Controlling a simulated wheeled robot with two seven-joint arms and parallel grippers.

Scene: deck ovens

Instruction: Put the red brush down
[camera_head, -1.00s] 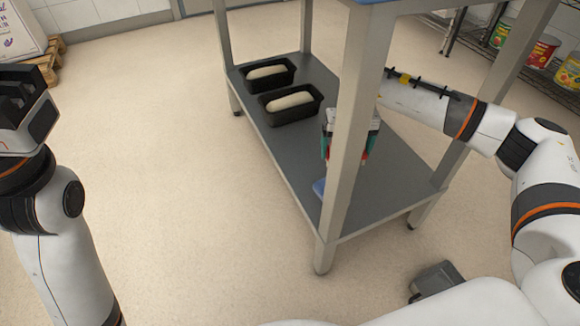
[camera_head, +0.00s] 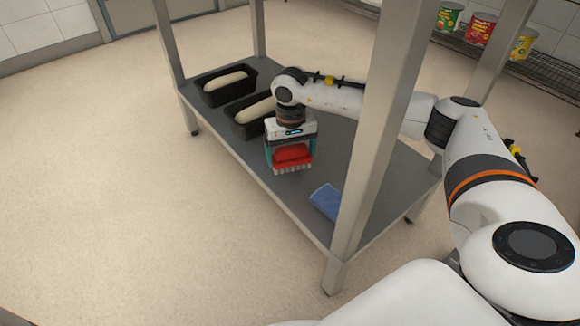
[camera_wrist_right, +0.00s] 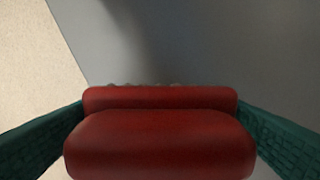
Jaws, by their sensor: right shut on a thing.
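The red brush (camera_head: 292,155) is in my right gripper (camera_head: 290,157), over the grey lower shelf (camera_head: 330,160) of the table. Its pale bristles point down near the shelf's front edge. I cannot tell if they touch the shelf. In the right wrist view the red brush (camera_wrist_right: 160,140) fills the space between the two green fingers, which press on its ends. The shelf shows grey beyond it. My left gripper is out of view.
Two black pans (camera_head: 204,97) with pale dough stand at the shelf's far left end, the nearer one close behind my right gripper. A blue cloth (camera_head: 327,200) lies right of the brush. A table leg (camera_head: 375,150) stands in front of my right arm.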

